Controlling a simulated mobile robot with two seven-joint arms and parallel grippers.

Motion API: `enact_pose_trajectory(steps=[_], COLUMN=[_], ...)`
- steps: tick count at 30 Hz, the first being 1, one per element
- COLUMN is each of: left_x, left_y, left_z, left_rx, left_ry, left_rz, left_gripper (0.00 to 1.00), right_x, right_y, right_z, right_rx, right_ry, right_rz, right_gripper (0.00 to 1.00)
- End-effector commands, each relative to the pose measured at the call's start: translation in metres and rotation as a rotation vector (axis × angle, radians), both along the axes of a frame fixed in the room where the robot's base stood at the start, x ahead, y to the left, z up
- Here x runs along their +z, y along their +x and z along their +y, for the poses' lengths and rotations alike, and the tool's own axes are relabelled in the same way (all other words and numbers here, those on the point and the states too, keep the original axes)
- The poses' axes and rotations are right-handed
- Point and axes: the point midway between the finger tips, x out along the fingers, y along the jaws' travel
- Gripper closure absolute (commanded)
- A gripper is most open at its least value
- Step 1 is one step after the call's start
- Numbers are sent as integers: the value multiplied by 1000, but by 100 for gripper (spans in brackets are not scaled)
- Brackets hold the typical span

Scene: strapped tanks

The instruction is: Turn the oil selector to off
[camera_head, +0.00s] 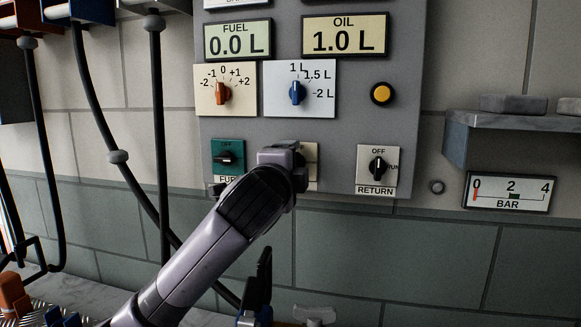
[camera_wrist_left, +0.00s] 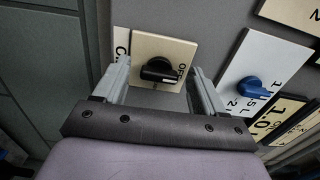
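The oil selector is a black knob (camera_wrist_left: 158,70) on a cream plate (camera_wrist_left: 135,42), seen in the left wrist view. Its long side lies along the line toward the word OFF, printed at its right end there; which end is the pointer I cannot tell. My left gripper (camera_wrist_left: 160,86) is open, with one finger on each side of the knob and a visible gap to both. In the head view my left gripper (camera_head: 282,158) covers the knob and most of its plate; only the plate's right edge (camera_head: 312,165) shows. My right gripper is not in view.
The fuel selector (camera_head: 228,158) is close left of my gripper and the return selector (camera_head: 377,166) is to the right. Above are a blue dial (camera_head: 297,92), an orange dial (camera_head: 222,92) and the oil display (camera_head: 345,36) reading 1.0 L. Black hoses (camera_head: 158,130) hang at left.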

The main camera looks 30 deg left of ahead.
Motion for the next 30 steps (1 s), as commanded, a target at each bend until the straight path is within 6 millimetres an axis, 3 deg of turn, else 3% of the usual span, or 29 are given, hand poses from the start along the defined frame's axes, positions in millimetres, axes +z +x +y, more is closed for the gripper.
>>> enact_pose_trajectory(steps=[11,24,30], left_x=[0,0,0], left_y=[-3,-57,-68], left_z=[-1,-15,-18], left_rx=[-2,-2,-1], left_ry=[3,1,1], left_rz=[0,-2,-1], left_gripper=[28,28,28], right_x=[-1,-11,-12], right_y=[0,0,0], right_z=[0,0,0], right_rx=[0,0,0], right_ry=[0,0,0], right_rz=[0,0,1], right_gripper=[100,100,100])
